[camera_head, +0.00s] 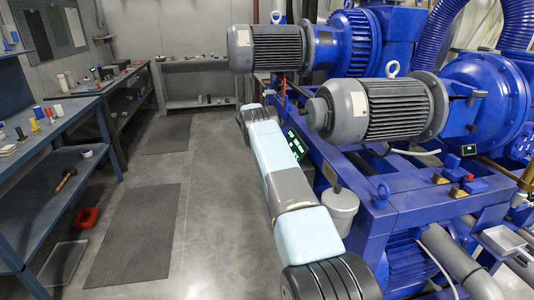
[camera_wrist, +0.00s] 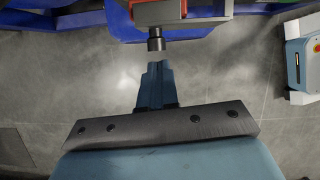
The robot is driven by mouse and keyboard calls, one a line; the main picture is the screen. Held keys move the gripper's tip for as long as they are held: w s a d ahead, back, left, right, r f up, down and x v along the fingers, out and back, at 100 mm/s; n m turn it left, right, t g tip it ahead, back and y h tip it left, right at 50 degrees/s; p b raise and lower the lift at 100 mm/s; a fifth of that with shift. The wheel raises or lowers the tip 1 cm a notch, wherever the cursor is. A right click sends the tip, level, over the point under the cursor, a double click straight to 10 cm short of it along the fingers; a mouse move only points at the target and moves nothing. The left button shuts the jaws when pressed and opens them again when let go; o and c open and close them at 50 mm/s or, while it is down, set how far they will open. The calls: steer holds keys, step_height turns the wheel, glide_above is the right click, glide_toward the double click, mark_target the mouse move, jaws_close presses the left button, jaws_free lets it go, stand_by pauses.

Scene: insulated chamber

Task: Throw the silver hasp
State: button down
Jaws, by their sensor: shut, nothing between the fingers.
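My gripper (camera_wrist: 155,68) shows in the wrist view with its two dark blue fingers together and nothing between them. Just beyond the fingertips is a dark metal cylinder (camera_wrist: 156,40) under a red-orange box (camera_wrist: 145,14) with a grey front. A small gap seems to separate the fingertips from the cylinder. I cannot make out a silver hasp with certainty in either view. In the head view my arm reaches forward along the left side of the blue machine, and my gripper is hidden behind it.
The blue machine frame (camera_head: 400,205) with grey motors (camera_head: 385,108) fills the right side. A workbench (camera_head: 55,120) with small items stands left. A grey pot (camera_head: 341,208) hangs on the frame beside my arm.

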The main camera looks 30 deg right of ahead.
steer(key=s+a+r+m+t, duration=0.1)
steer(key=a+r, duration=0.3)
steer(key=r, duration=0.7)
steer(key=s+a+r+m, duration=0.1)
steer(key=a+r, duration=0.3)
steer(key=r, duration=0.7)
steer(key=s+a+r+m+t+y, duration=0.1)
steer(key=s+a+r+m, duration=0.1)
steer(key=s+a+r, duration=0.4)
steer(key=s+a+r+m+t, duration=0.1)
steer(key=s+a+r+m, duration=0.15)
steer(key=s+r, duration=0.6)
steer(key=s+a+r+m+y, duration=0.1)
steer(key=s+a+r+m, duration=0.1)
steer(key=s+a+r, duration=0.4)
steer(key=s+a+r+m+t+y, duration=0.1)
steer(key=s+a+r+m, duration=0.15)
steer(key=s, duration=0.85)
steer(key=s+a+r+m+t, duration=0.1)
steer(key=s+a+r, duration=0.2)
steer(key=s, duration=0.7)
steer(key=s+a+f+m, duration=0.2)
steer(key=s+f, duration=0.1)
steer(key=s, duration=0.6)
steer(key=s+a+f+m+t+y, duration=0.1)
steer(key=s+f, duration=0.3)
steer(key=s, duration=0.6)
steer(key=shift+s+a+f+m, duration=0.2)
steer(key=shift+a+m, duration=0.2)
steer(key=shift+a, duration=0.4)
